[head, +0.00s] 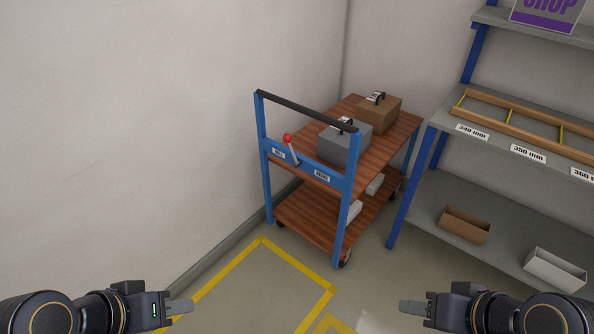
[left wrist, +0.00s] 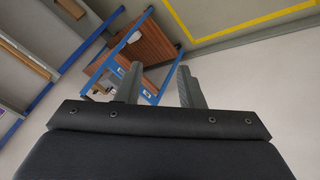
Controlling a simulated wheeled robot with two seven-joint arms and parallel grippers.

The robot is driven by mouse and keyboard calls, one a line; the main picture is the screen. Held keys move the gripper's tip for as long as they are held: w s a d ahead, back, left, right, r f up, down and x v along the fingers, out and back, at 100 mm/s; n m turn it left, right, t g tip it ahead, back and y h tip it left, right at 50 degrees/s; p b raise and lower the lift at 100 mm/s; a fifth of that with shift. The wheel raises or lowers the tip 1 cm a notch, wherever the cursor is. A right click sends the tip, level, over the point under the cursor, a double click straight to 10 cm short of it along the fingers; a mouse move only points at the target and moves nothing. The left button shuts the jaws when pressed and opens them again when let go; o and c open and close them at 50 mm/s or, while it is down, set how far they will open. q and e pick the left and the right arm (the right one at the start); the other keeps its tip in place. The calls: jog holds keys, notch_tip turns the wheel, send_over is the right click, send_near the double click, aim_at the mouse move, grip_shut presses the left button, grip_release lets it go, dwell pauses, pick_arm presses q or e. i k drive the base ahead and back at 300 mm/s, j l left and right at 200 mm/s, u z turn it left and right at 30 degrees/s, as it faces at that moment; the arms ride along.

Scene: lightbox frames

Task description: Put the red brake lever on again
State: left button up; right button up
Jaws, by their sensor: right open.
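A brake lever with a red knob (head: 288,138) and a grey rod stands on the blue front crossbar of a cart (head: 305,168). The lever leans to the left, toward the left of two small white labels on the bar; their words are too small to read surely. The cart also shows in the left wrist view (left wrist: 152,48), where I cannot make out the lever. My left gripper (head: 190,306) is low at the left of the head view, empty and well short of the cart. Its fingers stand apart in the left wrist view (left wrist: 160,85). My right gripper (head: 404,306) is low at the right, open and empty.
A grey toolbox (head: 345,145) and a brown toolbox (head: 379,115) sit on the cart's top deck. A wall is close on the left. Yellow-marked floor (head: 265,285) before the cart is clear.

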aim_at(287, 139)
jog(key=i+l+z, duration=0.25)
jog(key=i, duration=0.2)
jog(key=i+l+z, duration=0.1)
jog(key=i+z, duration=0.15)
jog(key=i, duration=0.25)
